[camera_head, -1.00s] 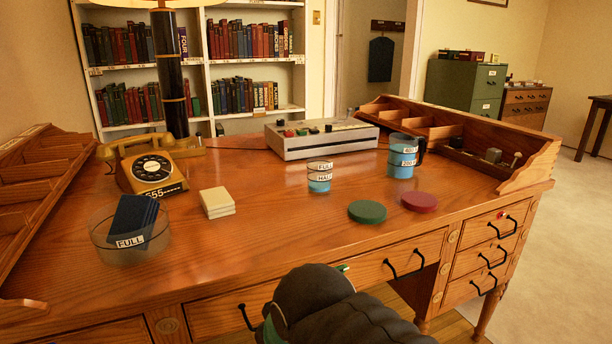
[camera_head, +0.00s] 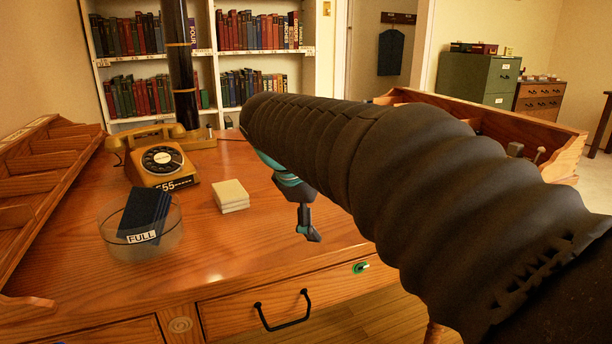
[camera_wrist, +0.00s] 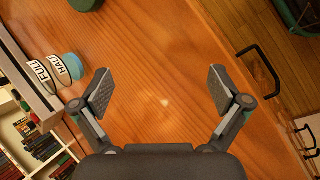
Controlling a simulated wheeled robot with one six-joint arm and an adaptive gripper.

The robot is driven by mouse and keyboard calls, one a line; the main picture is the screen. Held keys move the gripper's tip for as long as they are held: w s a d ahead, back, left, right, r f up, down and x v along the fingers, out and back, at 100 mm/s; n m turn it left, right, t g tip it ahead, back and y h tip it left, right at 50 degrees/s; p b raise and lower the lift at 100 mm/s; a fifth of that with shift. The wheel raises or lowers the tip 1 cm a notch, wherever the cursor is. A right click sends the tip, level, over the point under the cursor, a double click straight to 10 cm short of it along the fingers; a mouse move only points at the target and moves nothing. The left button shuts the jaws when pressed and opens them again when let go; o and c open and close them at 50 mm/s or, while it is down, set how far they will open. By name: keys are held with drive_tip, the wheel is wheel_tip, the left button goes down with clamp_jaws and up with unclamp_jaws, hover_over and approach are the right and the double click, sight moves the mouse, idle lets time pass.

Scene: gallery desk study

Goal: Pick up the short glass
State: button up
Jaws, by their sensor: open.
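The short glass shows in the wrist view (camera_wrist: 73,66) at the left, with FULL and HALF labels and blue liquid at its base end. In the head view it is hidden behind my arm. My gripper (camera_wrist: 160,90) is open and empty, with its two fingers spread wide over bare desk. The glass lies beyond the left finger in the wrist view, apart from it. In the head view one finger shows below the arm, above the front part of the desk.
On the desk (camera_head: 70,290) are a telephone (camera_head: 160,163), a pale block stack (camera_head: 231,195) and a glass bowl (camera_head: 120,240) with a dark item. A green disc (camera_wrist: 86,4) and a long pale-sided box (camera_wrist: 22,62) lie near the short glass. Bare desk lies below my gripper.

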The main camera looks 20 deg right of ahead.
drive_tip(key=w+r+n+h, duration=0.1)
drive_tip(key=w, duration=0.3)
drive_tip(key=w+d+n+g+h, duration=0.1)
drive_tip(key=w, duration=0.3)
drive_tip(key=w+r+n+h, duration=0.1)
drive_tip(key=w+n+h, duration=0.1)
drive_tip(key=w, duration=0.1)
drive_tip(key=shift+w+d+r+g+b, duration=0.3)
drive_tip(key=shift+w+d+b, duration=0.05)
drive_tip(key=shift+w+b, duration=0.05)
drive_tip(key=w+n+h, duration=0.1)
drive_tip(key=w, duration=0.2)
drive_tip(key=w+a+n+g+h, duration=0.1)
drive_tip(key=w, duration=0.2)
drive_tip(key=w+n+g+h, duration=0.1)
drive_tip(key=w, duration=0.1)
drive_tip(key=shift+w+a+r+h+b, duration=0.15)
drive_tip(key=shift+w+h+b, duration=0.15)
drive_tip(key=shift+w+b, duration=0.1)
drive_tip(key=shift+w, duration=0.4)
drive_tip(key=b+x, duration=0.2)
drive_tip(key=x, duration=0.6)
drive_tip(key=shift+d, duration=0.25)
drive_tip(key=shift+b+x, duration=0.55)
drive_tip(key=shift+x, duration=2)
drive_tip(key=shift+s+h, duration=0.15)
drive_tip(key=shift+h, duration=0.15)
drive_tip(key=c, duration=1.4)
